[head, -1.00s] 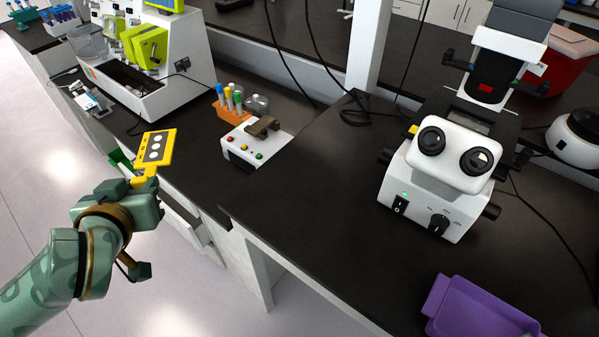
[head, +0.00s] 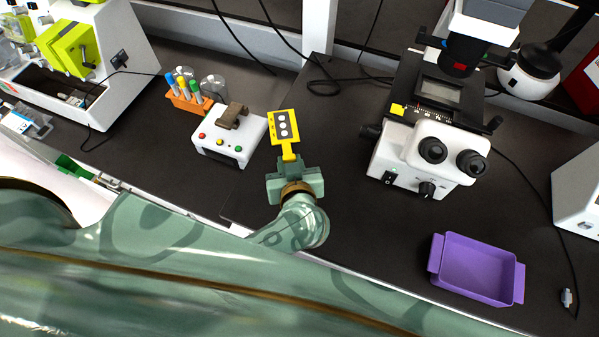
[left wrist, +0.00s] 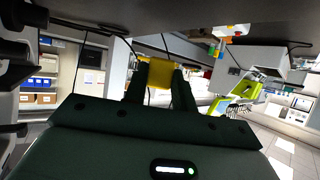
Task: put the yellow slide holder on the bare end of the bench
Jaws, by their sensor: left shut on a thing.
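The yellow slide holder (head: 284,127) is a flat plate with white round windows on a dark strip and a short yellow handle. My left gripper (head: 290,162) is shut on its handle and holds it over the dark bench (head: 340,215), just right of the white button box. In the left wrist view the yellow slide holder (left wrist: 160,76) shows between the two dark fingers of my left gripper (left wrist: 160,90). I cannot tell how high it is above the bench. My right gripper is not in view.
A white microscope (head: 415,160) stands right of the holder, with a purple tray (head: 475,268) in front of it. The white button box (head: 230,140) and an orange tube rack (head: 188,100) stand to the left. The bench between box and microscope is bare.

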